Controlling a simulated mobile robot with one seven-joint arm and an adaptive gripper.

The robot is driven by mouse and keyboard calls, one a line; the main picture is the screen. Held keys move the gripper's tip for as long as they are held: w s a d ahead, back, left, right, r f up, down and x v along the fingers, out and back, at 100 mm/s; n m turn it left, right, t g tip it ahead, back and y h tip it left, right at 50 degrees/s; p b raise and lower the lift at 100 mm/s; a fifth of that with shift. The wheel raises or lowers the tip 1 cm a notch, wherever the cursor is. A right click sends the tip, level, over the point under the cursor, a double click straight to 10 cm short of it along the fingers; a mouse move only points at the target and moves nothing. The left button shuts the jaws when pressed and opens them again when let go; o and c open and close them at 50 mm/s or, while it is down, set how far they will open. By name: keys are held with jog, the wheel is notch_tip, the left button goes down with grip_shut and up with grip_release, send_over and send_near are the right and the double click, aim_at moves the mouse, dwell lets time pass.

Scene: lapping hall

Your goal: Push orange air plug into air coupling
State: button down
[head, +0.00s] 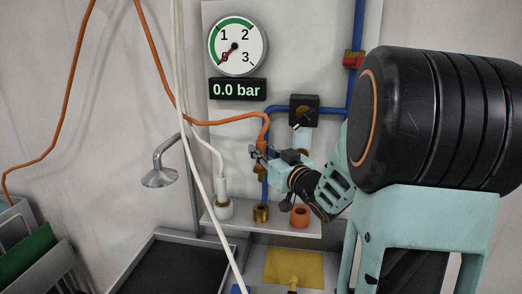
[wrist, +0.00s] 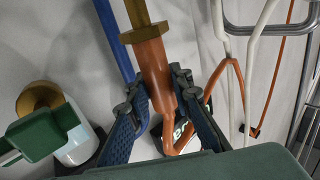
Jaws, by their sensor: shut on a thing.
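The orange air plug (head: 262,146) is upright, its brass tip pointing down, with an orange hose from its top. In the wrist view the plug (wrist: 152,68) shows a brass collar and brass tip toward the picture's top. My gripper (head: 259,156) is shut on the plug's orange body; its fingers (wrist: 160,88) stand either side. A brass fitting (head: 261,212), seemingly the air coupling, stands on the shelf below the plug. A clear gap shows between the tip and this fitting. The coupling cannot be made out in the wrist view.
A white plug (head: 223,190) on a white hose stands left of the brass fitting. An orange-brown cup-shaped fitting (head: 300,216) stands right. A blue pipe (head: 358,30) and a filter unit (head: 304,112) are behind. The gauge (head: 238,46) display reads 0.0 bar. White hoses hang left.

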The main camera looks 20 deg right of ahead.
jog(key=shift+f+b, duration=0.75)
jog(key=shift+f, duration=0.55)
jog(key=shift+f+b, duration=4.5)
jog(key=shift+f, duration=0.55)
jog(key=c, duration=1.7)
grip_release()
jog(key=shift+o, duration=0.2)
jog(key=s, duration=1.2)
jog(key=shift+d, duration=0.4)
